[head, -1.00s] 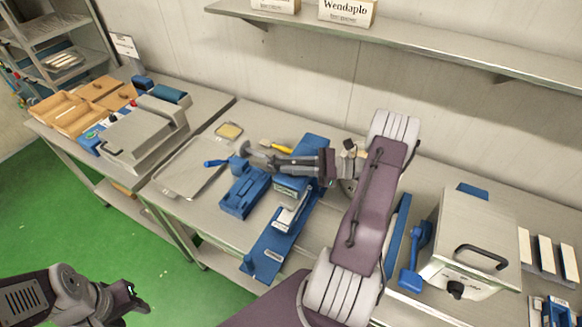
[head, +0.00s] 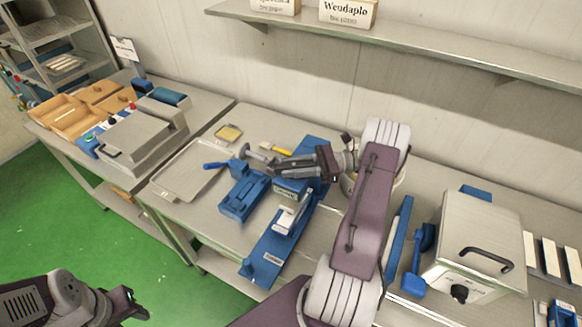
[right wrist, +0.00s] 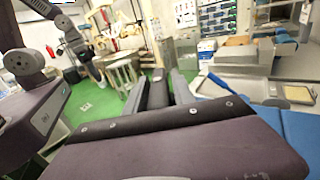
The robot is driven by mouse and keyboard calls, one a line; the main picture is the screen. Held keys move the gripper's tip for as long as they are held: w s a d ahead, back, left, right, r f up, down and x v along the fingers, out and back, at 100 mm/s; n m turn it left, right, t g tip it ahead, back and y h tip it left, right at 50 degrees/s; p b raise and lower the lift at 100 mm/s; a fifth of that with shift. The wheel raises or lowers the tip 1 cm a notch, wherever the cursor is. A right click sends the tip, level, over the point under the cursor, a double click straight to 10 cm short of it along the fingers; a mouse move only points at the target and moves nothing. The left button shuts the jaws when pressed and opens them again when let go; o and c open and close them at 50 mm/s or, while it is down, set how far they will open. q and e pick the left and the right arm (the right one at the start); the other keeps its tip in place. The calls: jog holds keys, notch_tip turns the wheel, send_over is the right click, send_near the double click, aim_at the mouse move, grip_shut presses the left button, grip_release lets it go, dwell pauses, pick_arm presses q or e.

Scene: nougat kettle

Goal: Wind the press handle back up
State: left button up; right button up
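The blue press (head: 270,248) stands on the middle steel table, with a pale block on its bed. A blue-gripped handle (head: 214,165) sticks out to the left beside a blue tray-like part (head: 240,198). My right gripper (head: 268,158) reaches in from the right over the press's back end, its fingers pointing left, close to a grey rod end. Whether it touches the handle is hidden. In the right wrist view its fingers (right wrist: 158,92) flank a dark upright piece that I cannot identify. My left gripper (head: 134,302) hangs low at the left, apart from the table, and looks open and empty.
A steel tray (head: 188,188) lies left of the press, with a small yellow dish (head: 228,132) behind it. A lidded steel box (head: 470,245) stands at the right. Wooden bins (head: 82,115) are on the left table. A wall shelf (head: 420,45) runs above.

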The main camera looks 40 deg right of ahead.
jog(key=shift+o, duration=0.3)
jog(key=shift+s+d+f, duration=0.1)
jog(key=shift+d, duration=0.2)
jog(key=b+v, duration=0.1)
jog(key=v, duration=0.1)
jog(key=b+v, duration=0.1)
jog(key=v, duration=0.1)
jog(key=shift+s+d+f+b, duration=0.2)
jog(key=shift+d+b, duration=0.15)
jog(key=shift+b, duration=0.05)
jog(key=p+v, duration=0.1)
jog(key=p, duration=0.1)
jog(key=p+v, duration=0.2)
jog(key=shift+s+d+r, duration=0.15)
jog(key=shift+d+r, duration=0.1)
jog(key=shift+r, duration=0.1)
